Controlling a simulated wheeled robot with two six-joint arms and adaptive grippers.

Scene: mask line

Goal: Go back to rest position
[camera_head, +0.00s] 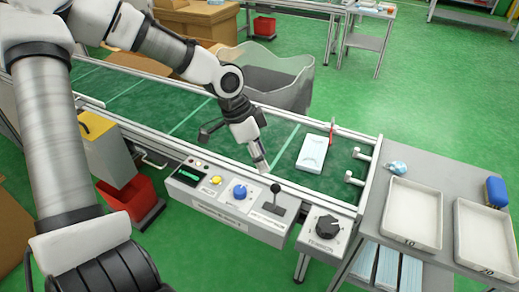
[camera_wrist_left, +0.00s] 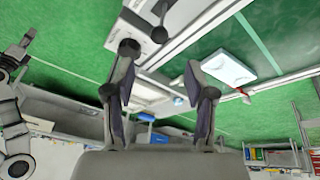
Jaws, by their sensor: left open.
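My left gripper (camera_head: 261,165) hangs over the front edge of the belt, just behind the control panel (camera_head: 225,196). In the left wrist view its two fingers (camera_wrist_left: 160,62) are spread apart with nothing between them. A dark shape (camera_wrist_left: 25,45) at the end of another arm of mine shows at the left edge of the wrist view; it is too small to read as open or shut. The head view does not show my right gripper.
A white box (camera_head: 312,152) lies on the green belt (camera_head: 340,165), near a red upright piece (camera_head: 332,130). The panel has a black lever (camera_head: 274,197) and knobs. A grey side table (camera_head: 388,160) at right holds two trays (camera_head: 412,213), a light-blue item (camera_head: 397,168) and a blue object (camera_head: 496,191).

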